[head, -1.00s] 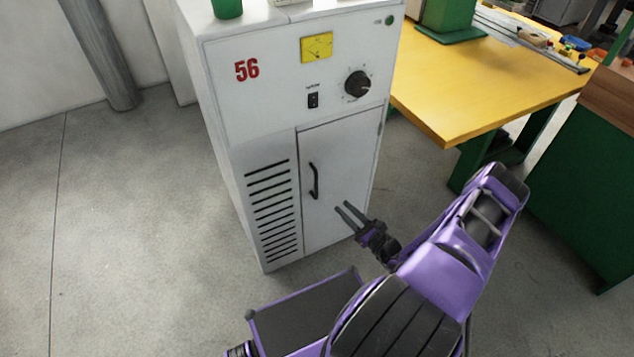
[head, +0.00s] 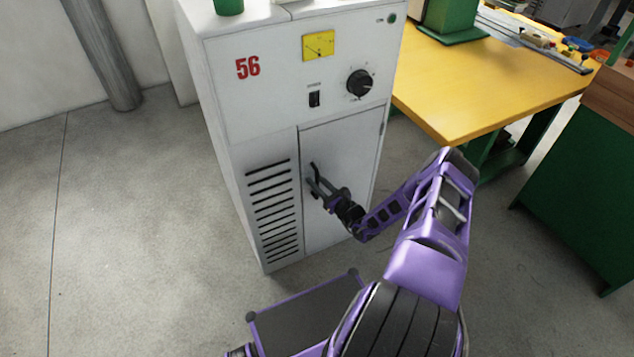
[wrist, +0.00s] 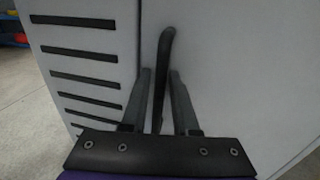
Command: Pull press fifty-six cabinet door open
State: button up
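The white press cabinet (head: 225,110) with a red 56 stands in the middle of the head view. Its lower door (head: 350,150) looks closed, with hinges at the right edge. The black vertical bar handle (head: 314,174) is on the door's left side; my fingers partly cover it. My gripper (head: 313,189) is at the handle. In the wrist view the handle (wrist: 163,75) stands between the two fingers of my gripper (wrist: 160,80), with a gap on both sides. The gripper is open around it.
Dark vent slots (head: 270,205) lie left of the door. The grey floor (head: 150,210) at the left is clear.

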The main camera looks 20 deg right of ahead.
grip_shut()
dwell(1.4)
